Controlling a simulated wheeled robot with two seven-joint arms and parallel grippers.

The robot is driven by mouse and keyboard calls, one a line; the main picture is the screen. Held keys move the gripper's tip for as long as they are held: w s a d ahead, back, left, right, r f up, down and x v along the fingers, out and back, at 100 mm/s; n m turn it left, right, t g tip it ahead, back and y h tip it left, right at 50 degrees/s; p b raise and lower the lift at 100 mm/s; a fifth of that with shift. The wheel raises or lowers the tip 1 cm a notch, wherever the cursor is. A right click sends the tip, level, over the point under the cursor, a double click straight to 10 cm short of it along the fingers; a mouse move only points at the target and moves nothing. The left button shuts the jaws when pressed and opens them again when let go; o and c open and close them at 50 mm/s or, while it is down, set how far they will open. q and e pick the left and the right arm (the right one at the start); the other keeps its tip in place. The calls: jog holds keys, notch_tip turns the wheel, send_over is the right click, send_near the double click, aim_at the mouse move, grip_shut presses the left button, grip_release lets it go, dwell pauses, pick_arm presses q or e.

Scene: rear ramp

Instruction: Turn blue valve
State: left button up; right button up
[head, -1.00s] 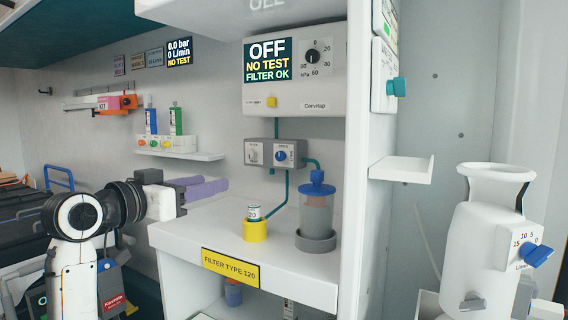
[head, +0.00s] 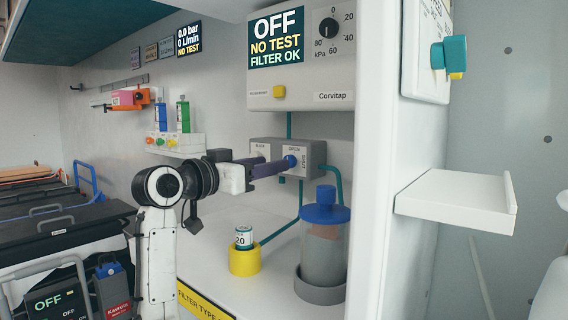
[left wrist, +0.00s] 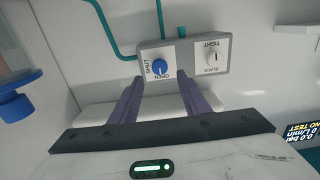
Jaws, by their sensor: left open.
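The blue valve (head: 292,161) is a round knob on the right part of a grey box (head: 318,157) on the back wall. Labels OPEN and SHUT are beside it. In the left wrist view the blue valve (left wrist: 158,67) shows upside down, just beyond the fingertips; its pale mark seems to point toward OPEN. My left gripper (head: 284,165) is open, its purple fingers reaching toward the knob. In the left wrist view the left gripper (left wrist: 159,75) has a finger on each side of the knob's line. I cannot tell whether they touch it. My right gripper is not in view.
A second, white knob (left wrist: 215,57) sits beside the valve on the same box. Below, a blue-lidded canister (head: 324,245) and a yellow cup (head: 244,261) stand on the white counter (head: 268,295). A teal hose (head: 337,180) leaves the box. A white wall panel (head: 385,200) stands right.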

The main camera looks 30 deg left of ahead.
aim_at(291, 161)
pick_arm(q)
jog(key=shift+w+d, duration=0.15)
jog(key=shift+w, duration=1.25)
jog(key=shift+w+d, duration=0.1)
jog(key=shift+w, duration=1.3)
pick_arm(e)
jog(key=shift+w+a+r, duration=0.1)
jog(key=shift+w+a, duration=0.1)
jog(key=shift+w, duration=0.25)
pick_arm(q)
jog(key=c, duration=1)
jog(key=shift+c, duration=0.2)
